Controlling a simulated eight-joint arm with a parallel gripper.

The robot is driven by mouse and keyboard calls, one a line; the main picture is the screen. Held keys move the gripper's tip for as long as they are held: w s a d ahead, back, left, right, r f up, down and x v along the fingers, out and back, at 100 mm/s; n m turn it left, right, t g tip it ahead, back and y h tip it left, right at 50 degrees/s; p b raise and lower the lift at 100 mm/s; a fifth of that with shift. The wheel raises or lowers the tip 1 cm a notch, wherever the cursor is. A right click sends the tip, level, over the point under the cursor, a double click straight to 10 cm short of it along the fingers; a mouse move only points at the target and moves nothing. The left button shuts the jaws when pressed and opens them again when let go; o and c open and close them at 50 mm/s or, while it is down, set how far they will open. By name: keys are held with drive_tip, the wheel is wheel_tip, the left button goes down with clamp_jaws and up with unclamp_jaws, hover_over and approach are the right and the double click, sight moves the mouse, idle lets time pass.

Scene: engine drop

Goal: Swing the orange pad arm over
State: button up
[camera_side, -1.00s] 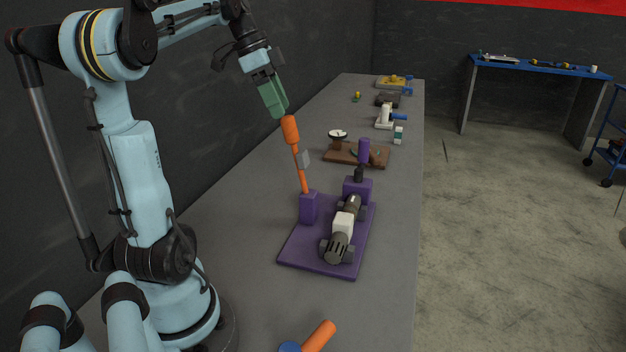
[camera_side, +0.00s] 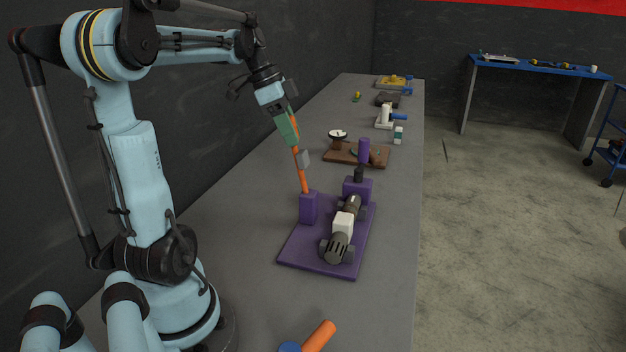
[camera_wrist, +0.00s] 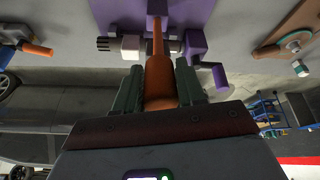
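The orange pad arm (camera_side: 304,180) rises from a purple post (camera_side: 308,208) on a purple base plate (camera_side: 308,256). In the wrist view the orange handle (camera_wrist: 160,82) lies between the two fingers of my gripper (camera_wrist: 160,70). A narrow gap seems to show beside the handle near the tips, so the fingers look open around it. A small engine-like part (camera_side: 343,228) lies on the plate, beside the post.
An orange-handled tool (camera_side: 318,337) lies at the front. Grey bench is clear left and right of the plate.

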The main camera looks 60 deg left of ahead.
clamp_jaws()
drive_tip(key=shift+w+d+r+g+y, duration=0.15)
drive_tip(key=shift+w+d+g+y, duration=0.2)
drive_tip(key=shift+w+d, duration=0.2)
drive_tip(key=w+d+f+g+y, duration=0.5)
drive_tip(key=w+d+g+y, duration=0.3)
drive_tip(key=w+d, duration=0.2)
drive_tip(key=shift+w+d+f, duration=0.25)
drive_tip(key=shift+w+d, duration=0.1)
drive_tip(key=shift+d, duration=0.1)
